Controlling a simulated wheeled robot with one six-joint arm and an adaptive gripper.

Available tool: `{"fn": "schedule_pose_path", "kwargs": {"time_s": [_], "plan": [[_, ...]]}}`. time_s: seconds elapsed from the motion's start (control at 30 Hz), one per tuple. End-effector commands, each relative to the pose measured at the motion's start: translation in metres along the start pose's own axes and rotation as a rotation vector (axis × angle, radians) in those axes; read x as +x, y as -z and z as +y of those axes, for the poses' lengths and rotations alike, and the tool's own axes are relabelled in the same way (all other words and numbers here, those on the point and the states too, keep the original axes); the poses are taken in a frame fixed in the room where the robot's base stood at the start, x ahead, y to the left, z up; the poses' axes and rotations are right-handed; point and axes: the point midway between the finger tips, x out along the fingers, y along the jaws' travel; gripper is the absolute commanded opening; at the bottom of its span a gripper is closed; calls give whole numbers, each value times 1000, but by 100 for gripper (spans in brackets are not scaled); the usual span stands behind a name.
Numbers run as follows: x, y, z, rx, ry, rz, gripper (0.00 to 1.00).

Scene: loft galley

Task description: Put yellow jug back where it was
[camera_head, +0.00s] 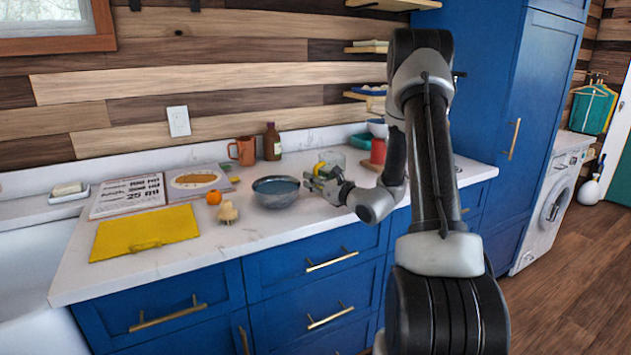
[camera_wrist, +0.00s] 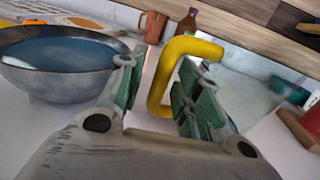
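The yellow jug has a clear, see-through body (camera_head: 335,158) and a thick yellow handle (camera_wrist: 160,82). It stands on the counter behind the grey bowl's right side. In the wrist view its clear body (camera_wrist: 245,92) is to the right of the handle. My gripper (camera_head: 325,180) is low over the counter at the jug. In the wrist view my gripper (camera_wrist: 162,78) has one green finger on each side of the handle's upright part. A gap shows between the left finger and the handle, so the gripper looks open around it. The right finger hides part of the jug.
A grey bowl (camera_head: 276,198) stands close to the left of my gripper. A red item (camera_head: 378,150) is to the jug's right. An orange mug (camera_head: 243,151) and a brown bottle (camera_head: 271,142) stand behind. A yellow board (camera_head: 145,232) lies farther left. The counter's front strip is clear.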

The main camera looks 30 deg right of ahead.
Motion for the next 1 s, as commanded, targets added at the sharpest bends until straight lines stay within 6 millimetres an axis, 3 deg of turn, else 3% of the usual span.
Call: {"fn": "schedule_pose_path", "kwargs": {"time_s": [0.17, 0.5, 0.73, 0.87, 0.93, 1.0], "plan": [[-19, -2, -1, 0, 3, 1, 34], [-94, -2, -2, 1, 5, 0, 34], [-118, -5, 4, -7, -14, -1, 34], [-120, -28, 51, -93, -175, 5, 34], [-128, -46, 100, -192, -345, 16, 34], [-149, -62, 155, -330, -552, 32, 34]]}}
